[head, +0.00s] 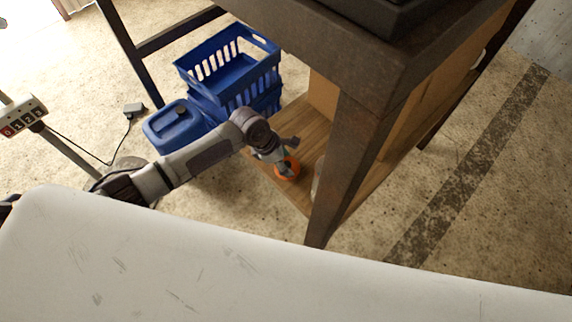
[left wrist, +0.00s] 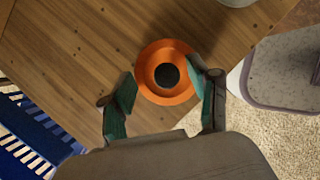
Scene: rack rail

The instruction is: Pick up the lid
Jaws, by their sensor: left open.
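The lid (head: 287,168) is a round orange disc on the wooden lower shelf (head: 301,132) of the dark-framed table. In the left wrist view the lid (left wrist: 150,88) shows a raised rim and a dark round centre. My left gripper (head: 275,158) reaches down over it from the left. In the left wrist view the open gripper (left wrist: 162,78) has its right finger over the lid's right edge and its left finger just left of the lid. Whether the fingers touch the lid is unclear. My right gripper is not in view.
Blue crates (head: 228,70) and a blue canister (head: 178,128) stand on the floor left of the shelf. A rusty table leg (head: 345,160) rises just right of the lid. A pale object (left wrist: 237,2) sits on the shelf beyond it. A numbered power strip (head: 22,117) is far left.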

